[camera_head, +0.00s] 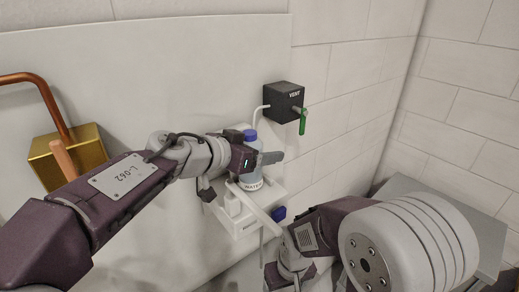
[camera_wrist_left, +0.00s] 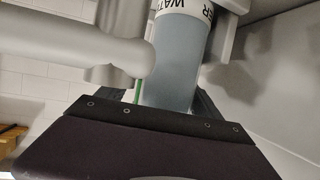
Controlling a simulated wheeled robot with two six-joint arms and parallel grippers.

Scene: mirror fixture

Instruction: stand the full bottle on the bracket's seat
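The bottle has a blue cap (camera_head: 250,135) and a grey-blue body (camera_head: 251,176) with a white WATER band. It is upright at the white wall bracket (camera_head: 240,226); whether its base touches the seat is hidden. My left gripper (camera_head: 255,153) has its fingers on either side of the bottle's upper part. In the left wrist view the bottle (camera_wrist_left: 175,62) lies between the dark fingers (camera_wrist_left: 168,105); I cannot tell whether they press on it. My right arm (camera_head: 325,230) is at the lower right, and its fingers do not show.
A black VENT box (camera_head: 283,100) with a green handle (camera_head: 302,122) is on the wall just right of the bottle. A pale rod (camera_head: 262,216) crosses in front of the bracket. A brass block (camera_head: 85,152) with a copper pipe (camera_head: 40,85) is at the left.

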